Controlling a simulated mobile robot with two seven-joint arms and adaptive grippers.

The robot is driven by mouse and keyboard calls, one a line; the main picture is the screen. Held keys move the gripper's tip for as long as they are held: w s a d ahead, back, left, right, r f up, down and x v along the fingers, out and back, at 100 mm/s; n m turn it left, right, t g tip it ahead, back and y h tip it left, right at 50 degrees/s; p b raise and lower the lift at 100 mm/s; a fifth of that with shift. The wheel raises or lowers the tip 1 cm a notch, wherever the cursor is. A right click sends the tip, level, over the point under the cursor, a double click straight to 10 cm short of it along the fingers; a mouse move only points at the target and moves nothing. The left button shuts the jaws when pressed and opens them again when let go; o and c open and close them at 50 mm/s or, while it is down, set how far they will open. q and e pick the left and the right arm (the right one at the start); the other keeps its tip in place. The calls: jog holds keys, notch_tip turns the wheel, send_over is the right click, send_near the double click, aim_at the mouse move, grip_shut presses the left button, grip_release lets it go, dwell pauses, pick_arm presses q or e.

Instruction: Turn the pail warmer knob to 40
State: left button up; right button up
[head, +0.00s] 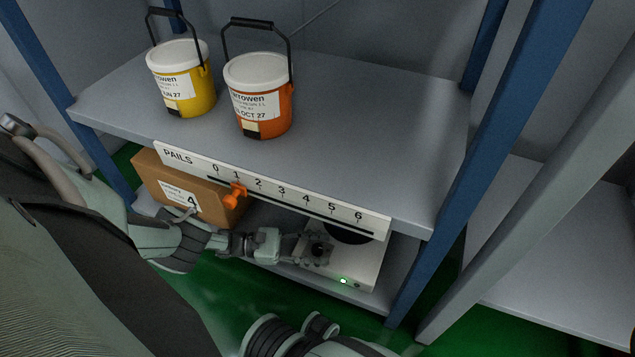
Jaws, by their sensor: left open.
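The pail warmer (364,264) is a white box with a black round plate on top, on the lower shelf under the pails shelf. A small green light glows low on its front. Its dark knob (319,250) is on the front, partly covered by my left gripper (312,248). My left gripper is open, with its fingers at the knob; I cannot tell whether they touch it. The dial marks around the knob are too small and hidden to read.
A yellow pail (186,82) and an orange pail (262,97) stand on the upper shelf (370,130). A PAILS scale strip (300,205) with an orange slider (234,194) near 1 runs along its edge. A cardboard box (170,184) sits below. Blue posts (470,160) flank the shelves.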

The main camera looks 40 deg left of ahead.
aim_at(318, 248)
pick_arm(q)
jog(key=shift+r, duration=0.1)
jog(key=shift+a+r, duration=0.1)
jog(key=shift+r, duration=0.25)
notch_tip(318, 248, up, 2)
jog(key=shift+s, duration=0.1)
jog(key=shift+r, duration=3.6)
